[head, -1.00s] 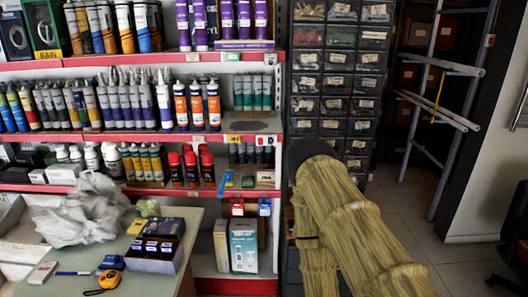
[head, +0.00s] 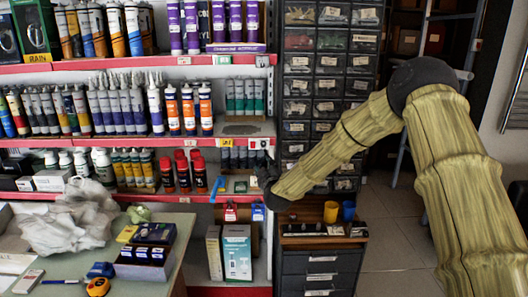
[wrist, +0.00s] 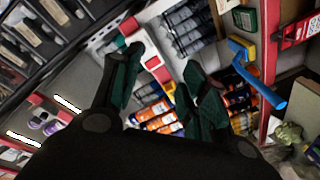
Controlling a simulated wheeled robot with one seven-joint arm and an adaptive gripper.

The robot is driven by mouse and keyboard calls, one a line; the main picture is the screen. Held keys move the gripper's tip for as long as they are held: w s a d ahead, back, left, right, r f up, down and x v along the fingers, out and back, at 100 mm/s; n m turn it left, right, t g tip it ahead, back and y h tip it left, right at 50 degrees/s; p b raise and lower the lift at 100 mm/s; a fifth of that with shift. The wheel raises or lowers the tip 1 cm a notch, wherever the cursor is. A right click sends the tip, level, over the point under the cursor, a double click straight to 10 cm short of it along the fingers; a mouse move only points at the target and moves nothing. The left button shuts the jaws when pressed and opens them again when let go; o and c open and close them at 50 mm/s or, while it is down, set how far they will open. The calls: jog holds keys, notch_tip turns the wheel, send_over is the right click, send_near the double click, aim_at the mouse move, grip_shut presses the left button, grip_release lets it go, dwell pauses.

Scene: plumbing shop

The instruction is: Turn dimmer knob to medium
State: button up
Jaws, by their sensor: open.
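A small white plate (head: 259,143) with a dark red part sits at the right end of a red shelf edge in the head view; it may be the dimmer. A white piece with red parts (wrist: 148,52) shows between my fingers in the wrist view and looks like the same plate. I cannot make out a knob or its setting. My gripper (wrist: 160,65) is open, with green-padded fingers spread and nothing between them. In the head view my gripper (head: 266,168) is dark, partly hidden by my arm, just below the plate.
Shelves of tubes and bottles (head: 110,105) fill the left. A drawer cabinet (head: 325,90) stands to the right, above a dark low unit (head: 320,262) with orange and blue cups. A blue-handled tool (wrist: 262,85) lies near my right finger. A table (head: 185,235) stands front left.

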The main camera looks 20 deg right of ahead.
aim_at(263, 145)
jog(key=shift+t, duration=0.3)
jog(key=shift+w+d+r+p, duration=0.45)
jog(key=shift+w+d+r, duration=0.1)
jog(key=shift+w, duration=1.45)
jog(key=shift+w+d+r+p, duration=0.45)
jog(key=shift+w+r+p, duration=0.05)
jog(key=shift+w, duration=1.5)
jog(key=shift+w+d+r+p, duration=0.45)
jog(key=shift+w+d+r, duration=0.1)
jog(key=shift+w, duration=1.45)
jog(key=shift+c, duration=0.4)
jog(key=shift+a, duration=0.1)
grip_shut()
